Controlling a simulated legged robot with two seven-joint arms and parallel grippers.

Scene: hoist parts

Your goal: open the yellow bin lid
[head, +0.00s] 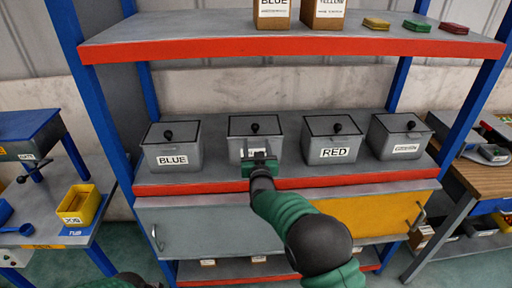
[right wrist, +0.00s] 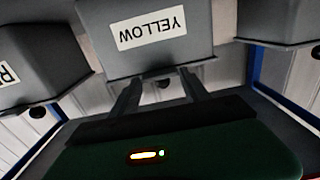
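The yellow bin (head: 238,146) is a grey box, second from the left on the middle shelf. Its label reads YELLOW upside down in the right wrist view (right wrist: 151,27); my gripper partly covers it in the head view. Its grey lid (head: 240,125) lies shut, with a black knob (head: 254,128) on top. My right gripper (head: 259,156) is in front of the bin's face, below the knob. In the right wrist view its two fingers (right wrist: 160,85) are apart, with nothing held between them. My left gripper is not in view.
The blue bin (head: 172,148) stands to the left, the red bin (head: 333,140) and a fourth bin (head: 399,137) to the right. An upper shelf (head: 200,36) with boxes overhangs the row. The cabinet door (head: 205,231) is below. Side tables flank the rack.

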